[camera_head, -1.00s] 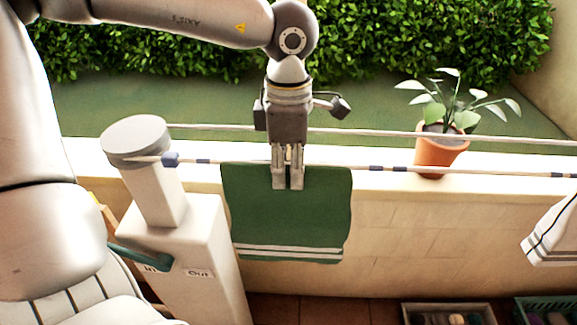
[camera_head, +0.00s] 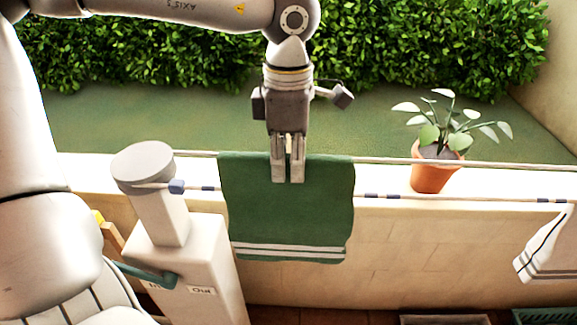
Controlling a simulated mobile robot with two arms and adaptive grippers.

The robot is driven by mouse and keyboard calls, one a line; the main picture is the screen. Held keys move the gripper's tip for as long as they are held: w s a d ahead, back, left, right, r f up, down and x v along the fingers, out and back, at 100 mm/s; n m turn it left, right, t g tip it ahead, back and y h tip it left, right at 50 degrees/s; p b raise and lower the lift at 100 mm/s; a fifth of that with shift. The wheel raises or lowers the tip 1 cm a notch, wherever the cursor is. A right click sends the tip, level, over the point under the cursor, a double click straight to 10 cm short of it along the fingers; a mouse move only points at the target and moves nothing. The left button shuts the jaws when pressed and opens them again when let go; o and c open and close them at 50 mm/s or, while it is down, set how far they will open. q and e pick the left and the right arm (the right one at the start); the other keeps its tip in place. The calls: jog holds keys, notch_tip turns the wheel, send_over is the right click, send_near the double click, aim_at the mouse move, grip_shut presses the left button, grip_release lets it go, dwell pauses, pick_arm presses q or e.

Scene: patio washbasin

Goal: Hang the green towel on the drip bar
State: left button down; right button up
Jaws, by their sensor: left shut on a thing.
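The green towel (camera_head: 290,220) with white stripes near its lower edge hangs flat from my left gripper (camera_head: 288,181). Two pale bars run across the view: a rear bar (camera_head: 390,161) and a front bar with blue bands (camera_head: 420,197). I cannot tell which is the drip bar. The towel's top edge is level in the picture with the rear bar, and the towel hides part of the front bar. Whether it touches either bar is unclear. My right gripper is not in view.
A post with a round cap (camera_head: 143,164) stands at the left end of the bars. A potted plant (camera_head: 433,177) stands on the low wall at right. A white striped towel (camera_head: 548,248) hangs at the right edge. A tray (camera_head: 445,319) shows at bottom right.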

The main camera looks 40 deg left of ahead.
pick_arm(q)
notch_tip(320, 180, up, 21)
jog(key=p, duration=0.8)
dwell(0.3)
jog(key=s+d+b, duration=0.1)
jog(key=s+d, duration=0.3)
jog(key=s, duration=0.3)
jog(key=s+d+r+b, duration=0.1)
jog(key=s+d, duration=0.4)
jog(key=s, duration=0.2)
jog(key=shift+s+b, duration=0.3)
jog(key=shift+b, duration=0.1)
